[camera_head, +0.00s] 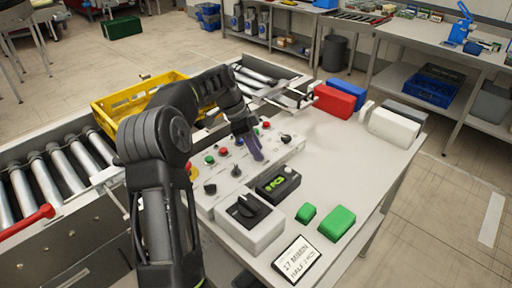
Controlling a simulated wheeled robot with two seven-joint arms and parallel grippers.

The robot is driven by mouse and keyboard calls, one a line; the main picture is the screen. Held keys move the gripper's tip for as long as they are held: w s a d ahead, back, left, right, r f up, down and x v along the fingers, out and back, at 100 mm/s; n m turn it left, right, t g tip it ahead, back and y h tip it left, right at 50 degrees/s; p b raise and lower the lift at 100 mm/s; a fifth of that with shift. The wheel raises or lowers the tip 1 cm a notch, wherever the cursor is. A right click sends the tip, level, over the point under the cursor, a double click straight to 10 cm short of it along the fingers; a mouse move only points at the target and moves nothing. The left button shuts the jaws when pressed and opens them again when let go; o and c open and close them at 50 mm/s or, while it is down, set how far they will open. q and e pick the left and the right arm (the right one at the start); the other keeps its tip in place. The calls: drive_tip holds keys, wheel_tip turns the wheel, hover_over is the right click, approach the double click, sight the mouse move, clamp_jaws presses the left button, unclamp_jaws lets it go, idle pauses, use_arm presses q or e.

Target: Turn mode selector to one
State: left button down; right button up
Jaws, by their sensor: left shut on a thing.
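The pale control panel (222,209) lies on the table beside the conveyor, with black knobs and red and green buttons. My left gripper (257,154) points down at the middle of the panel. Its narrow purple-grey fingers are shut on a small control, which they hide; I take this to be the mode selector, but its setting cannot be read. Other black knobs stand free to the right (286,139) and at the near left (210,188). My right gripper is not in view.
A yellow crate (112,110) stands on the roller conveyor behind my arm. A box with a black rotary switch (248,210), a small display box (277,184), green blocks (341,221) and a sign (297,260) are nearer. Red (335,101) and white (393,129) blocks stand behind.

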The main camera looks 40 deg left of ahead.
use_arm(q)
drive_tip(key=c, duration=1)
unclamp_jaws()
drive_tip(key=shift+c, duration=0.2)
drive_tip(key=shift+r, duration=0.1)
drive_tip(key=v, duration=0.7)
drive_tip(key=shift+r+p, duration=0.3)
drive_tip(key=shift+p, duration=0.05)
drive_tip(key=shift+a, duration=0.1)
